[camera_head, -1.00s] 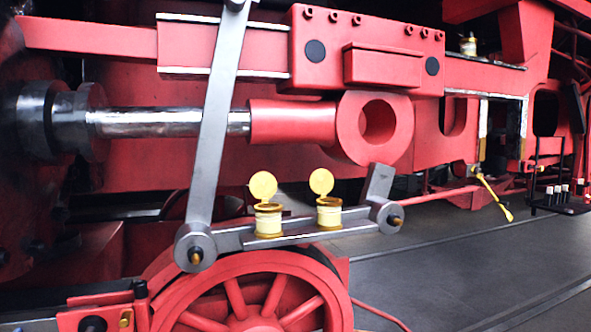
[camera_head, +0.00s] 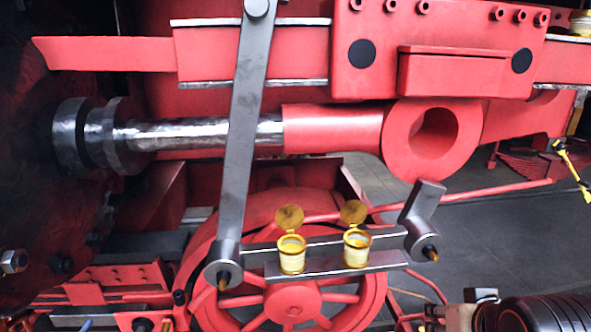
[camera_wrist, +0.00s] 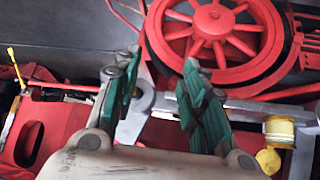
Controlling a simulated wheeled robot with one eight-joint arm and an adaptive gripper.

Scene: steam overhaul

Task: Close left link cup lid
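In the head view, the left link cup (camera_head: 291,258) is a small cream and yellow cup on the grey link bar. Its round yellow lid (camera_head: 289,217) stands up, open. The right link cup (camera_head: 357,250) also has its lid (camera_head: 353,213) standing open. In the wrist view, one cup (camera_wrist: 279,131) with an open lid (camera_wrist: 268,161) is at the right; I cannot tell which of the two it is. My gripper (camera_wrist: 160,85) is open, with nothing between its green-padded fingers, and apart from that cup. The gripper itself does not show clearly in the head view.
The grey link bar (camera_head: 330,264) joins a long slanted rod (camera_head: 247,140) at its left and a short crank (camera_head: 424,205) at its right. A red spoked wheel (camera_head: 295,300) is behind and below. A red rod eye (camera_head: 433,140) is above right.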

